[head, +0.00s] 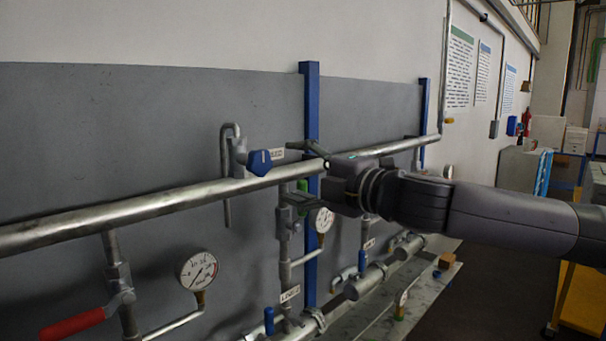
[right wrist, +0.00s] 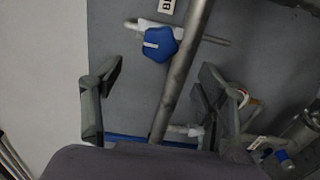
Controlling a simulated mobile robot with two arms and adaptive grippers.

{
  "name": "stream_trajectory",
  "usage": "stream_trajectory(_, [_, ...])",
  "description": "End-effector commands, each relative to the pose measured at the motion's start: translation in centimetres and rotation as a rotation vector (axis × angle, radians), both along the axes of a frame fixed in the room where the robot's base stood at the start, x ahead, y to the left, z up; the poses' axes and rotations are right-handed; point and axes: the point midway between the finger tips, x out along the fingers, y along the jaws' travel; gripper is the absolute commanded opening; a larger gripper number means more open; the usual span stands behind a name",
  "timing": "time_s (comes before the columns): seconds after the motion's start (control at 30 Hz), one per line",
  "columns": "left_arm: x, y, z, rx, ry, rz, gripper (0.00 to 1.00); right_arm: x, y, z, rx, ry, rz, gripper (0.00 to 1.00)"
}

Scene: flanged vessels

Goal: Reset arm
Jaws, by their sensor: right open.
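My right gripper (head: 298,175) reaches in from the right in the head view, its fingers spread apart and pointing left toward the pipework. The right wrist view shows the same open gripper (right wrist: 158,92), with nothing held. A long metal pipe (head: 140,207) runs behind the fingers; in the right wrist view the pipe (right wrist: 182,75) passes through the gap between them. Whether they touch it I cannot tell. A blue valve knob (head: 259,162) sits just left of the fingers; it also shows in the right wrist view (right wrist: 160,44). My left gripper is not in view.
A blue post (head: 310,100) stands behind the gripper. Pressure gauges (head: 199,271) and a red lever handle (head: 73,324) are at lower left. Flanged vessels (head: 366,281) lie below my arm. Open floor (head: 490,285) is at the right.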

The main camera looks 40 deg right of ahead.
Motion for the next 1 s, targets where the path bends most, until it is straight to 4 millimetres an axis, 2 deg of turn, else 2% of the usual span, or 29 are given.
stream_trajectory(0.2, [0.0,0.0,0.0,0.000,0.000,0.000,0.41,-0.9,-0.2,-0.1,0.004,0.000,-0.003,0.66])
stream_trajectory(0.8, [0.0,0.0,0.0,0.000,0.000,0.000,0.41,-0.9,-0.1,-0.2,0.007,0.003,-0.001,0.66])
stream_trajectory(0.87, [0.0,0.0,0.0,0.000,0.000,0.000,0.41,-0.5,0.2,-1.0,0.015,0.015,0.006,0.66])
stream_trajectory(0.9, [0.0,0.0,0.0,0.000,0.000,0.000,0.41,0.0,0.6,-2.0,0.026,0.030,0.013,0.66])
stream_trajectory(0.97, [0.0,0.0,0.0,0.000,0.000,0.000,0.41,1.0,1.6,-4.2,0.053,0.065,0.027,0.66])
stream_trajectory(1.0, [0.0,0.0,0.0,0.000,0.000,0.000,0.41,1.7,2.4,-6.2,0.077,0.095,0.036,0.66])
